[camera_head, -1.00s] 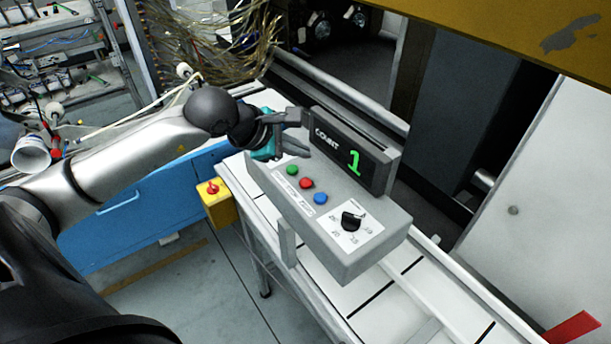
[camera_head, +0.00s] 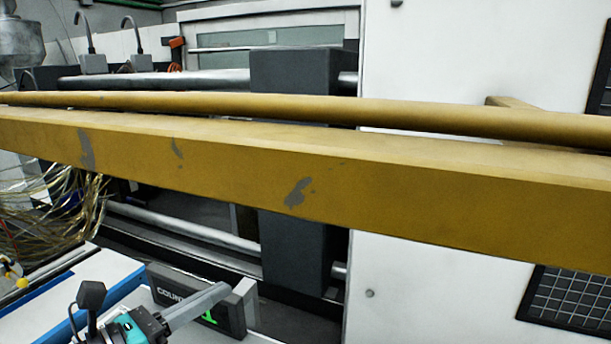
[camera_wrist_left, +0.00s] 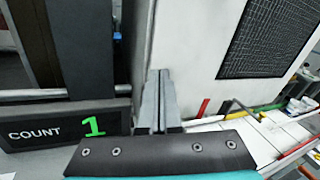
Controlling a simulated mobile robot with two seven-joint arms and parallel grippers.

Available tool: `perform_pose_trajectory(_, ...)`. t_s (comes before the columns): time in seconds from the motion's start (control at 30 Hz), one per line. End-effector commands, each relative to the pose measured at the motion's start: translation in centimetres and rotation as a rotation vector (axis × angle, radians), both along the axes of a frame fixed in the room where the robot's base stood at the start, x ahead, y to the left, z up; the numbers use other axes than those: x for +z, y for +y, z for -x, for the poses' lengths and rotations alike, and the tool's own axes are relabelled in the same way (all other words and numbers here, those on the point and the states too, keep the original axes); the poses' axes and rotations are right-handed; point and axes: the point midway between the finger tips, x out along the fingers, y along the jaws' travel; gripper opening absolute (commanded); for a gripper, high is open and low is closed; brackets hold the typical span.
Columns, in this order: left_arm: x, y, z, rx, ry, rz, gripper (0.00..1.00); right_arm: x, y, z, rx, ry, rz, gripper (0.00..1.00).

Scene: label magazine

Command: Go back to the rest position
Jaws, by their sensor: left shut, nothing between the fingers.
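My left gripper (camera_head: 222,291) is at the bottom of the head view, with a teal body and grey fingers. It is in front of the dark COUNT display (camera_head: 165,290) and overlaps part of it in the picture. In the left wrist view its fingers (camera_wrist_left: 159,100) are together with nothing between them. There the display (camera_wrist_left: 45,131) stands to the left of the fingers and reads a green 1. The buttons and dial of the control box are out of view. My right gripper is not in view.
A thick yellow beam (camera_head: 390,200) crosses the whole head view above the gripper. Behind it are a white machine panel (camera_head: 440,290) and a dark grey column (camera_head: 300,240). Gold-coloured strands (camera_head: 50,210) hang at the left.

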Motion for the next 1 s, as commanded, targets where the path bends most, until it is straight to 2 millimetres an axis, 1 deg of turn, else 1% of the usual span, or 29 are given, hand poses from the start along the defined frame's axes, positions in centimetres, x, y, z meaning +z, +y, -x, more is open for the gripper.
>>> perform_pose_trajectory(0.03, 1.3, -0.1, 0.2, 0.031, 0.014, 0.162, 0.00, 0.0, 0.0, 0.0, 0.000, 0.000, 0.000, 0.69)
perform_pose_trajectory(0.1, 2.9, 0.5, 0.2, 0.087, 0.037, 0.382, 0.00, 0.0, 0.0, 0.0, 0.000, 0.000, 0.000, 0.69)
perform_pose_trajectory(0.17, 3.8, 1.6, 0.1, 0.143, 0.064, 0.566, 0.00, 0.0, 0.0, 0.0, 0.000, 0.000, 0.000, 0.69)
perform_pose_trajectory(0.2, 4.1, 2.6, 0.0, 0.187, 0.086, 0.688, 0.00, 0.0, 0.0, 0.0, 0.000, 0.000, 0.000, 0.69)
perform_pose_trajectory(0.27, 4.2, 4.2, -0.1, 0.257, 0.125, 0.865, 0.00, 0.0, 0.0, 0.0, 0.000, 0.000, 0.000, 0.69)
perform_pose_trajectory(0.3, 3.9, 5.3, -0.1, 0.309, 0.154, 0.981, 0.00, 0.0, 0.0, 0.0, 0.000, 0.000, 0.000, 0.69)
perform_pose_trajectory(0.37, 2.8, 7.1, 0.0, 0.395, 0.204, 1.151, 0.00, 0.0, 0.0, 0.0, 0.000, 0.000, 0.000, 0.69)
perform_pose_trajectory(0.4, 1.9, 8.3, 0.1, 0.455, 0.240, 1.261, 0.00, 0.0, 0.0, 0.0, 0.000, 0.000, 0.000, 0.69)
perform_pose_trajectory(0.47, 0.0, 9.8, 0.5, 0.554, 0.300, 1.419, 0.00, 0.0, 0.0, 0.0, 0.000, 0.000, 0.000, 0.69)
perform_pose_trajectory(0.5, -1.6, 10.7, 0.9, 0.625, 0.343, 1.520, 0.00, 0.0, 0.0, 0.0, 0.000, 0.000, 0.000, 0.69)
perform_pose_trajectory(0.57, -4.2, 11.7, 1.7, 0.735, 0.413, 1.662, 0.00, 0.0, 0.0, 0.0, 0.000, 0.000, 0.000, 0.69)
perform_pose_trajectory(0.6, -6.1, 12.2, 2.5, 0.816, 0.464, 1.753, 0.00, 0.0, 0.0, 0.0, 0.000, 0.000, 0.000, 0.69)
perform_pose_trajectory(0.67, -9.1, 12.4, 3.9, 0.942, 0.545, 1.877, 0.00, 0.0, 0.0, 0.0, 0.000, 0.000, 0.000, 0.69)
perform_pose_trajectory(0.7, -11.1, 12.3, 5.0, 1.028, 0.603, 1.952, 0.00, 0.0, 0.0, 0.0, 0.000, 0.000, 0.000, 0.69)
perform_pose_trajectory(0.77, -14.0, 11.7, 6.9, 1.163, 0.693, 2.050, 0.00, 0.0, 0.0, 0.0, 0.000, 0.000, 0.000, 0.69)
perform_pose_trajectory(0.8, -15.8, 11.1, 8.2, 1.250, 0.753, 2.104, 0.00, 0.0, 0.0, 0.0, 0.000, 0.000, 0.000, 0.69)
perform_pose_trajectory(0.9, -19.3, 9.1, 11.6, 1.456, 0.901, 2.198, 0.00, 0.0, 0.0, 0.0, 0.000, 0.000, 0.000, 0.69)
perform_pose_trajectory(1.0, -21.7, 6.8, 14.9, 1.642, 1.040, 2.249, 0.00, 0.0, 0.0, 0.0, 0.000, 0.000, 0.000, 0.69)
